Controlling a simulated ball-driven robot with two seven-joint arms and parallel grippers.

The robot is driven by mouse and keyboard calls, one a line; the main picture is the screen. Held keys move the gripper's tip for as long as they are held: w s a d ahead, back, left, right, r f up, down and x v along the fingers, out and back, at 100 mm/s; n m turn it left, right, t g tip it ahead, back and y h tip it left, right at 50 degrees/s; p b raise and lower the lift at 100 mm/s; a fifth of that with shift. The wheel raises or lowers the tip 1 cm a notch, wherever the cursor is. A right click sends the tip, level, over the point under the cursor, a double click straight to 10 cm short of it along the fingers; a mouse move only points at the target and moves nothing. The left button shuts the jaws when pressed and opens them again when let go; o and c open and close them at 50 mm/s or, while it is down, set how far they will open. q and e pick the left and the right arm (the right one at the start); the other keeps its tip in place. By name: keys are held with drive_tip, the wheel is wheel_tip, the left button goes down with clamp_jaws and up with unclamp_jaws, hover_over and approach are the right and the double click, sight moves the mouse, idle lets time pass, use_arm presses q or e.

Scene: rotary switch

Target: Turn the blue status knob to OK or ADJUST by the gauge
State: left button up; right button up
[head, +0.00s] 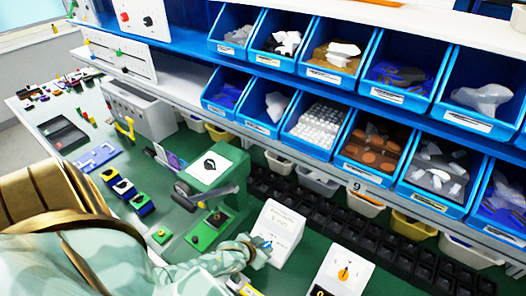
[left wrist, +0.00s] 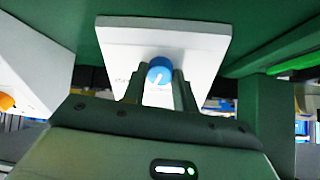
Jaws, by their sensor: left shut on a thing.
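The blue status knob (left wrist: 160,70) sits on the sloped face of a white box (left wrist: 208,42). It has a white mark, but the lettering around it is too small to read. In the head view the white box (head: 276,222) stands on the green bench, and the knob (head: 267,244) is partly hidden. My left gripper (head: 258,250) reaches it from the left. In the left wrist view its two fingers (left wrist: 160,84) are on either side of the knob, shut on it. I cannot make out a gauge reading. My right gripper is not in view.
A white box with an orange knob (head: 343,273) stands to the right. A green stand (head: 212,168) with a white panel is to the left. Blue parts bins (head: 318,134) fill the shelves behind. Black trays (head: 372,232) line the bench below them.

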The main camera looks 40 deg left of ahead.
use_arm(q)
drive_tip(key=m+p, duration=0.1)
drive_tip(key=m, duration=0.2)
drive_tip(key=shift+r+m, duration=0.1)
drive_tip(key=shift+m, duration=0.3)
drive_tip(key=shift+m+g+p, duration=0.3)
drive_tip(key=shift+m+p, duration=0.4)
drive_tip(key=shift+m, duration=1.3)
drive_tip(key=o, duration=1)
drive_tip(key=p+v, duration=0.1)
drive_tip(key=v, duration=0.4)
drive_tip(key=p+v, duration=0.2)
drive_tip(key=v, duration=0.3)
drive_tip(key=p+v, duration=0.2)
drive_tip(key=v, duration=0.4)
drive_tip(key=shift+a, duration=0.4)
